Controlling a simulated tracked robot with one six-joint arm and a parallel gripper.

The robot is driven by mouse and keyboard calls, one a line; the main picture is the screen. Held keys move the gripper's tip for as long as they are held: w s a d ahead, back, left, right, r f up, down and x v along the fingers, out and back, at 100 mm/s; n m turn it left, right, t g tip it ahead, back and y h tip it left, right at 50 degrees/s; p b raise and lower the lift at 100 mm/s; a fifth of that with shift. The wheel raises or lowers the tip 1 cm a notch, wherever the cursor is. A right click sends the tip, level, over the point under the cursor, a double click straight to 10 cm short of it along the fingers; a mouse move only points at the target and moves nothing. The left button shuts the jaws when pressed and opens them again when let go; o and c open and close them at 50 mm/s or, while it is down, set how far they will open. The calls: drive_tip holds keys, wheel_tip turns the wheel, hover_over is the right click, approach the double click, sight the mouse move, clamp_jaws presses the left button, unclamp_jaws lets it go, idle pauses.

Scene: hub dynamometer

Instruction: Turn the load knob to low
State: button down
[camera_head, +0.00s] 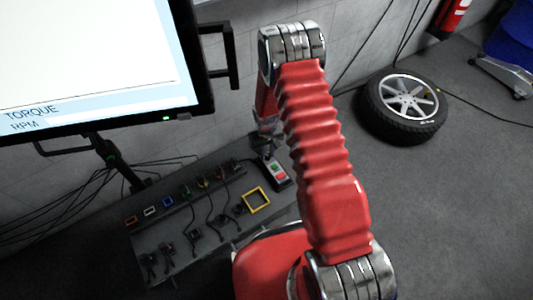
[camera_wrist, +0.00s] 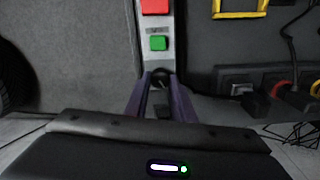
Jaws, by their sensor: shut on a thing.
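The load knob (camera_wrist: 162,72) is a small dark round knob at the end of a narrow light control box (camera_wrist: 150,24). It sits below a green button (camera_wrist: 158,43) and a red button (camera_wrist: 155,6) in the wrist view. My gripper (camera_wrist: 163,88) is shut on the knob, with a purple-grey finger on either side. The fingers hide part of the knob, and I cannot read its setting. In the head view my gripper (camera_head: 266,143) is over the far end of the control box (camera_head: 279,183), and the knob is not clearly visible there.
A grey bench panel (camera_head: 160,240) with coloured sockets, cables and a yellow square frame (camera_head: 256,200) lies beside the box. A large monitor (camera_head: 90,60) hangs at the upper left. A wheel (camera_head: 404,105) lies on the floor at the right, where open floor is free.

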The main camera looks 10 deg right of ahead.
sight(266, 155)
drive_tip(key=shift+m, duration=0.5)
drive_tip(key=c, duration=1.5)
unclamp_jaws()
drive_tip(key=shift+a+r, duration=0.15)
drive_tip(key=shift+r, duration=6.7)
